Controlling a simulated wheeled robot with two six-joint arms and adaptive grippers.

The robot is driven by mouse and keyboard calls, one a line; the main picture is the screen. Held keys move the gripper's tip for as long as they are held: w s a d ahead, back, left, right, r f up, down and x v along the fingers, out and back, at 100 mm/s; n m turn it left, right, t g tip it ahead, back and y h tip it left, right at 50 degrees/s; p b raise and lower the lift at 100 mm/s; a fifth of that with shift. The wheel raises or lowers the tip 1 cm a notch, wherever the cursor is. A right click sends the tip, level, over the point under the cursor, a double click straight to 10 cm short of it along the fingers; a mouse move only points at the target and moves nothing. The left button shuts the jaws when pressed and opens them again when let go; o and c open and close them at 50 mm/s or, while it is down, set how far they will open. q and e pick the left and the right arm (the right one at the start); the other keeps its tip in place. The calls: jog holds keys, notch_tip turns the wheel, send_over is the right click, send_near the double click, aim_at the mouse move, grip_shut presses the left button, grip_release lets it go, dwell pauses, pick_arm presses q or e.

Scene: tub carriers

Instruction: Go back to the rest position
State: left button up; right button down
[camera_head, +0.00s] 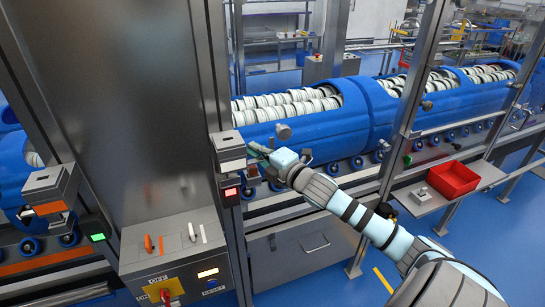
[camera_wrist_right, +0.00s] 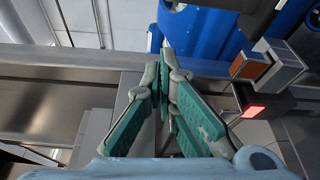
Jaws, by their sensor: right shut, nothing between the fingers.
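My right arm reaches in from the lower right of the head view. Its gripper (camera_head: 262,155) is near the metal post, in front of the blue tub carrier (camera_head: 345,125). In the right wrist view the green-padded fingers of the gripper (camera_wrist_right: 165,62) come together at their tips, with nothing between them. A small switch box with a red light (camera_head: 230,192) is just left of and below the gripper; its red light also shows right of the fingers in the wrist view (camera_wrist_right: 254,112). My left gripper is not in view.
A control panel with switches (camera_head: 173,245) stands at the lower left. Metal posts (camera_head: 235,110) frame the line. A red bin (camera_head: 452,179) sits on a side shelf at the right. The blue floor (camera_head: 350,285) is open at the bottom.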

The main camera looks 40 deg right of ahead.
jog(key=s+p, duration=0.3)
jog(key=s, duration=0.5)
jog(key=shift+s+a, duration=0.15)
jog(key=shift+s, duration=0.2)
